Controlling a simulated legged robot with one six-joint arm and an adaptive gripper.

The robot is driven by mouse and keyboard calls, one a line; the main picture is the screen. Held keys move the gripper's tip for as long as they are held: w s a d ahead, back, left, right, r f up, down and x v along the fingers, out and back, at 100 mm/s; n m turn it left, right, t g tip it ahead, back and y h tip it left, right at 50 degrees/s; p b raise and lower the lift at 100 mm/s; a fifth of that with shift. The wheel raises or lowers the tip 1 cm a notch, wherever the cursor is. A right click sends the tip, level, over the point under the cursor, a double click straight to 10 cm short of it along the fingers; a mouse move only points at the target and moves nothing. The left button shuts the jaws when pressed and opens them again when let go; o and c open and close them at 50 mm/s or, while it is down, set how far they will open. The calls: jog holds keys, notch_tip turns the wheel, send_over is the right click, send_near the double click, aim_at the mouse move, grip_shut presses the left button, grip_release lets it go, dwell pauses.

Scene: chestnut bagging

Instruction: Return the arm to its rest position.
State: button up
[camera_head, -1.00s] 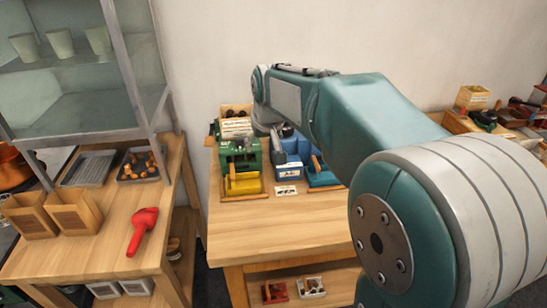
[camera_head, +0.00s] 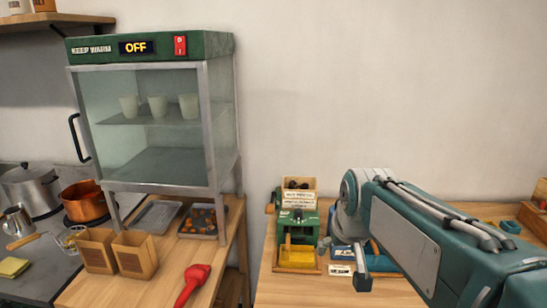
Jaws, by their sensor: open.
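My arm reaches in from the lower right of the head view, its teal and grey links folded over the right table. My gripper (camera_head: 360,280) hangs below the wrist in front of the blue box and is partly hidden by the arm. It looks open, and I see nothing held in it. The blue box (camera_head: 384,263) is mostly covered by my arm. The green box (camera_head: 298,229) with a yellow front tray (camera_head: 297,257) stands just left of my wrist.
The left table holds a keep-warm cabinet (camera_head: 150,48) reading OFF, two brown paper bags (camera_head: 134,256), a tray of chestnuts (camera_head: 200,222) and a red scoop (camera_head: 193,284). A copper pot (camera_head: 84,203) is further left. A gap separates the two tables.

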jog(key=s+f, duration=0.2)
jog(key=s, duration=0.6)
jog(key=s+f, duration=0.2)
jog(key=s, duration=0.7)
jog(key=shift+s+f+t, duration=0.15)
jog(key=shift+f+t, duration=0.15)
